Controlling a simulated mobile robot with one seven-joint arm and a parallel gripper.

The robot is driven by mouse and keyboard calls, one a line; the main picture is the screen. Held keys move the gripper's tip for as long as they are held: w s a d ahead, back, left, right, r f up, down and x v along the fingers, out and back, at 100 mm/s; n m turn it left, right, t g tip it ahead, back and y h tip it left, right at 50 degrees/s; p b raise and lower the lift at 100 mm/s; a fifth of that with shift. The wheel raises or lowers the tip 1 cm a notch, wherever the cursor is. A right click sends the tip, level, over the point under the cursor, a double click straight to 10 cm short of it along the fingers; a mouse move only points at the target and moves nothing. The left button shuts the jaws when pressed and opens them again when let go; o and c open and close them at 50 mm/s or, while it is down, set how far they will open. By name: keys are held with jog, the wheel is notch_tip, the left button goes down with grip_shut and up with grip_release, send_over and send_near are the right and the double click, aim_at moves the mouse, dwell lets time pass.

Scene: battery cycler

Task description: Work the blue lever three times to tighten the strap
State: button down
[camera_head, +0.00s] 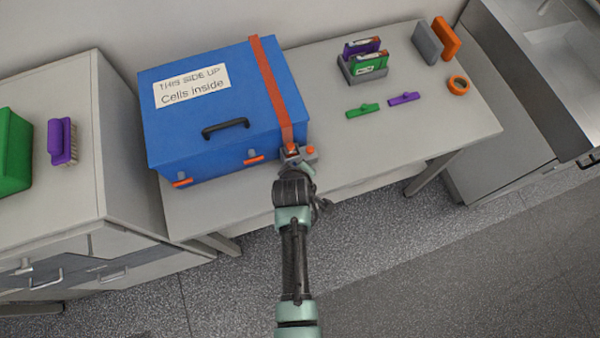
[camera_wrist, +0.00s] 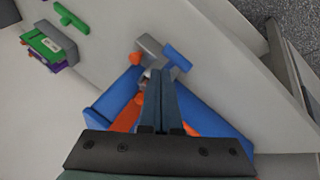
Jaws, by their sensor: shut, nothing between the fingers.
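A blue box (camera_head: 205,115) stands on the table, with an orange strap (camera_head: 268,75) running over its lid and down its front side. A grey ratchet (camera_head: 311,155) with orange parts sits at the strap's lower end; it also shows in the wrist view (camera_wrist: 149,46). The blue lever (camera_wrist: 178,57) sticks out beside the ratchet in the wrist view; I cannot make it out in the head view, where my arm covers that spot. My gripper (camera_wrist: 160,72) is shut and empty, its fingertips close to the ratchet and the lever's base. I cannot tell whether they touch.
A grey holder (camera_head: 360,72) with green and purple packs stands at the back of the table. A green bar (camera_head: 363,111), a purple bar (camera_head: 404,99) and an orange tape roll (camera_head: 458,85) lie to the right. The table's front right is clear.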

jog(key=r+p, duration=0.2)
jog(key=w+r+p, duration=0.1)
jog(key=r+p, duration=0.1)
jog(key=r, duration=0.1)
jog(key=shift+w+a, duration=0.1)
jog(key=shift+a, duration=0.1)
jog(key=shift+f, duration=0.1)
dwell(1.0)
